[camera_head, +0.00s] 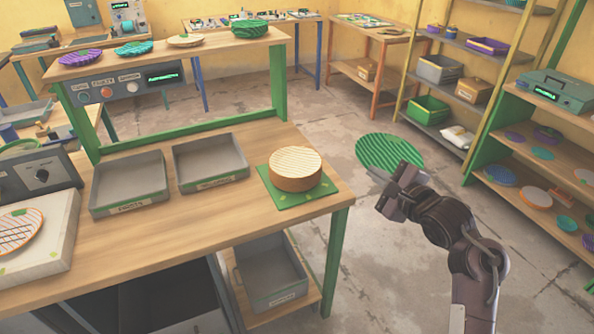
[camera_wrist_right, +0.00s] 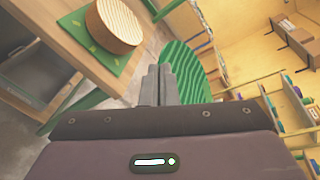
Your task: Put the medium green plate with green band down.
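The green ribbed plate (camera_head: 388,152) is held in the air to the right of the wooden workbench, over the floor. My right gripper (camera_head: 393,192) is shut on its near edge. In the right wrist view the plate (camera_wrist_right: 185,68) shows beyond the fingers (camera_wrist_right: 159,84), which hide part of it. A band on the plate cannot be made out clearly. A green mat (camera_head: 304,199) lies at the bench's right end, with a thick round cream ribbed block (camera_head: 295,172) on it. My left gripper is not in view.
Two grey trays, the left one (camera_head: 128,184) and the right one (camera_head: 209,162), sit left of the mat. A raised shelf (camera_head: 215,44) holds several plates. Racks (camera_head: 545,130) with plates and bins stand at the right. Open floor lies between bench and racks.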

